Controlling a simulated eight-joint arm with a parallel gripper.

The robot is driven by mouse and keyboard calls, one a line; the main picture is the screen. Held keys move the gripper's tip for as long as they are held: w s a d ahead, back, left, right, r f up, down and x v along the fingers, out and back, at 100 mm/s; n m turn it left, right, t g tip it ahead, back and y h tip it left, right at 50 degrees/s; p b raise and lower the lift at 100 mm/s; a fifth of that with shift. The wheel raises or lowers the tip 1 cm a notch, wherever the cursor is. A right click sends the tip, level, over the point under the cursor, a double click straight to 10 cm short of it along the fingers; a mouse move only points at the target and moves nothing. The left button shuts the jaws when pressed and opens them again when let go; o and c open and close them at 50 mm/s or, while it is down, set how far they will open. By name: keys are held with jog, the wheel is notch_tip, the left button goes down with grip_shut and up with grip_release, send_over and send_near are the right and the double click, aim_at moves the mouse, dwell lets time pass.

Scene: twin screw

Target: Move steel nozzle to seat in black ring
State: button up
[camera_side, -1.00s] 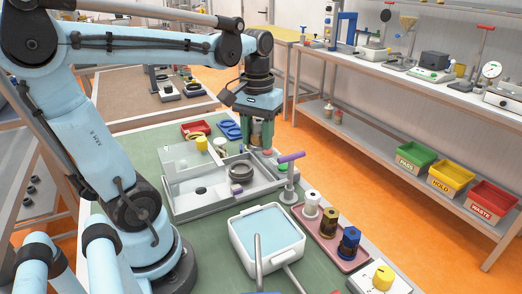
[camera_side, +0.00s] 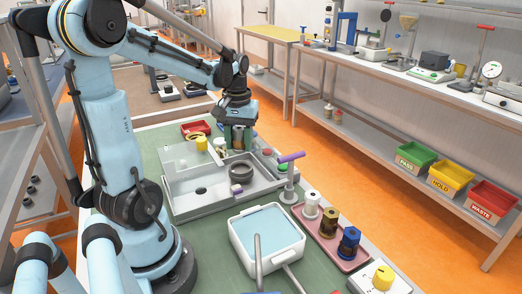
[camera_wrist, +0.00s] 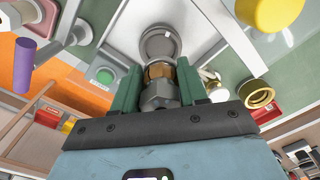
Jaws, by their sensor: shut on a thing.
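My gripper (camera_side: 238,142) is over the back part of the grey tray, just behind the black ring in the side view. In the wrist view, its green fingers (camera_wrist: 157,90) are shut on the steel nozzle (camera_wrist: 160,97), which has a hexagonal steel body and a brass-coloured band. A round grey part shows beyond the band; I cannot tell whether it belongs to the nozzle. The black ring (camera_side: 241,172) sits in the right part of the grey tray (camera_side: 215,207). I cannot make out the black ring in the wrist view. The nozzle is mostly hidden by the fingers in the side view.
A purple-topped post (camera_side: 290,158) stands right of the tray. A green button (camera_wrist: 105,76) and brass ring (camera_wrist: 257,95) flank the gripper in the wrist view.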

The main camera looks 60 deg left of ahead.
send_over(241, 171)
jog(key=shift+s+f, duration=0.1)
jog(key=shift+f, duration=2.1)
jog(key=shift+f, duration=1.25)
dwell(0.5)
jog(key=o, duration=0.9)
jog(key=shift+c, duration=0.4)
jog(key=shift+o, duration=0.4)
jog(key=shift+r, duration=0.1)
